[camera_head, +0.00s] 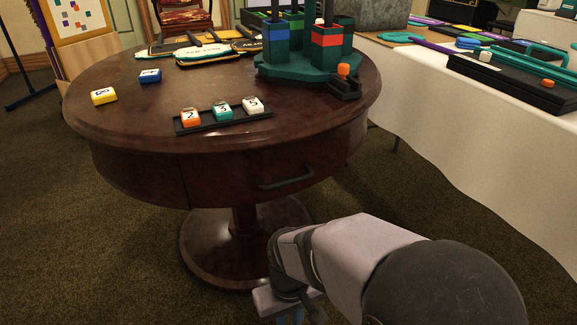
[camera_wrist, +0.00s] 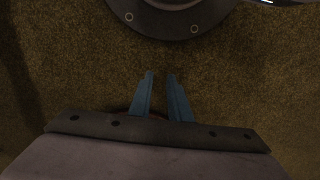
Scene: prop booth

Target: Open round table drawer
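A round dark wooden table (camera_head: 120,150) stands at the left and middle of the head view. Its drawer (camera_head: 225,180) is in the side below the top and looks closed, with a dark bar handle (camera_head: 285,179) on the front. My gripper shows in the wrist view (camera_wrist: 160,98) with two blue-grey fingers apart and nothing between them, pointing over the carpet. In the head view my arm is at the lower right, below and in front of the drawer handle. The fingers are mostly hidden there and do not touch the handle.
On the table top are a black rack (camera_head: 222,119) with numbered blocks, a yellow block (camera_head: 104,96), a blue block (camera_head: 150,76), paddles and a teal stand (camera_head: 305,72). A white-clothed table (camera_head: 470,130) is at the right. Carpet is clear in front.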

